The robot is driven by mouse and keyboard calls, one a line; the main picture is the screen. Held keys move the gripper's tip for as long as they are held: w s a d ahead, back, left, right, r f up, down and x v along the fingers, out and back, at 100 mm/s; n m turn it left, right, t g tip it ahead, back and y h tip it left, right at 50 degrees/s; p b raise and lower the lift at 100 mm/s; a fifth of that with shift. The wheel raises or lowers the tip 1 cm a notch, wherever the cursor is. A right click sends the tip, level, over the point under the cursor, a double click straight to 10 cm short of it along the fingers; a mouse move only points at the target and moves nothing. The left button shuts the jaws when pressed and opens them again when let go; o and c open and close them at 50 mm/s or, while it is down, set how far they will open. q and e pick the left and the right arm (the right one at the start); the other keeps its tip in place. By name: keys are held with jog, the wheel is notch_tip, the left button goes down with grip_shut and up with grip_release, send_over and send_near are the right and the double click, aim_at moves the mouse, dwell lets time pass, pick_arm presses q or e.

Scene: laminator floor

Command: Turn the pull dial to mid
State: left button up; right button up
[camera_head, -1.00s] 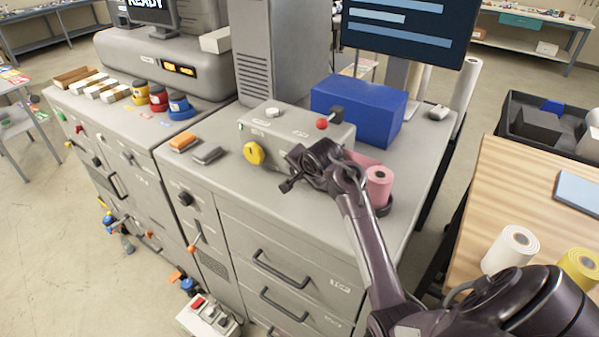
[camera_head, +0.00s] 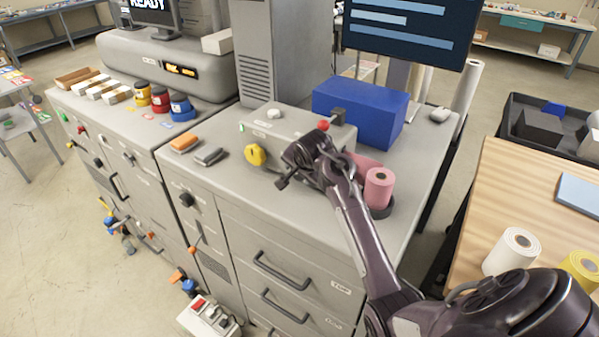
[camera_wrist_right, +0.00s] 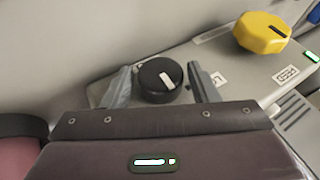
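A black round dial (camera_wrist_right: 160,79) with a white pointer mark sits on the face of a grey control box (camera_head: 290,130). In the right wrist view it lies between the two fingers of my right gripper (camera_wrist_right: 161,84), which is open, with a gap on the finger at the dial's right. In the head view my right gripper (camera_head: 284,170) is at the front of the box and hides this dial. A yellow knob (camera_wrist_right: 262,33) is on the same face, and also shows in the head view (camera_head: 256,155). A label by the black dial is partly covered and unreadable. My left gripper is out of view.
A red-topped lever (camera_head: 323,125) and a blue block (camera_head: 361,108) stand behind my right gripper. A pink roll (camera_head: 379,187) is close to my right arm. Orange and dark grey blocks (camera_head: 209,156) lie left of the box. The cabinet top in front is clear.

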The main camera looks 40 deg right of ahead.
jog(key=shift+o, duration=0.7)
jog(key=shift+s+r, duration=0.1)
jog(key=shift+r, duration=0.1)
jog(key=b+v, duration=0.2)
jog(key=v, duration=0.5)
jog(key=shift+b, duration=0.3)
jog(key=shift+s+a+r, duration=0.1)
jog(key=shift+s, duration=0.05)
